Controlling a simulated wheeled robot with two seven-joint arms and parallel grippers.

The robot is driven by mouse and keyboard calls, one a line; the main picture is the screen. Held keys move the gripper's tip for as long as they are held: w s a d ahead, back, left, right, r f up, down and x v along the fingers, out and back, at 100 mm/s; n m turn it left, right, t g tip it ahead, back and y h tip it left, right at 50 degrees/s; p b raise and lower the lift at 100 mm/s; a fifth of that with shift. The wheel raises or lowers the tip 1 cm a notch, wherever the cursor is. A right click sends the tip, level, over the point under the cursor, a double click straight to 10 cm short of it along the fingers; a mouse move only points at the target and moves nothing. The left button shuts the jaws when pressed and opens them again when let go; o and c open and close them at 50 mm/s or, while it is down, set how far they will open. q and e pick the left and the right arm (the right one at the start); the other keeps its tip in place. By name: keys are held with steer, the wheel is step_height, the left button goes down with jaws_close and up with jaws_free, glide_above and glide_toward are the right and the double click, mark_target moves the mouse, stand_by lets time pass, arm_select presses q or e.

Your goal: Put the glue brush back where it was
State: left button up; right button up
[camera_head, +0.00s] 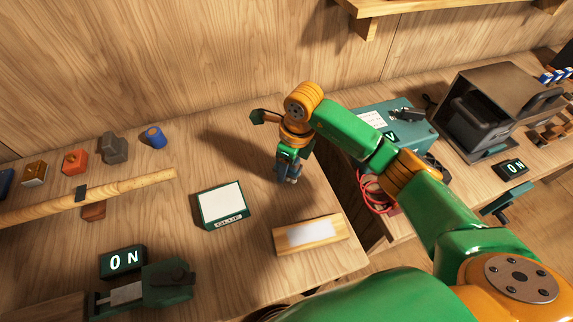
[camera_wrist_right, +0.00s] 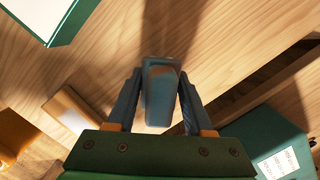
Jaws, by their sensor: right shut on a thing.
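My right gripper (camera_head: 288,177) points down over the bench, right of the glue tray. It also shows in the right wrist view (camera_wrist_right: 160,95), where its two dark fingers are shut on a blue-grey, rounded piece (camera_wrist_right: 160,97), which I take to be the glue brush. Its lower end and any bristles are hidden. The glue tray (camera_head: 222,221), green with a pale top and a GLUE label, lies to the left of the gripper. A wooden block with a white top (camera_head: 310,235) lies in front of the gripper. My left gripper is not in view.
A wooden rod (camera_head: 120,187) lies at the left, with several small coloured pieces behind it. A dark green clamp-like device (camera_head: 150,290) and an ON sign (camera_head: 123,262) stand front left. A teal box (camera_head: 405,125) and a dark machine (camera_head: 490,105) stand right, beyond the bench edge.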

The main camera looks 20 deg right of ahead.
steer(key=shift+f, duration=0.9)
steer(key=o, duration=1.2)
steer(key=shift+r, duration=0.1)
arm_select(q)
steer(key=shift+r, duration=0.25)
arm_select(e)
steer(key=shift+r, duration=0.35)
arm_select(q)
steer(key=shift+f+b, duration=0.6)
steer(key=shift+b, duration=0.15)
arm_select(e)
steer(key=r, duration=0.7)
steer(key=s+d+r, duration=0.1)
steer(key=r, duration=0.3)
steer(key=shift+s+d+r, duration=0.1)
steer(key=shift+r, duration=0.15)
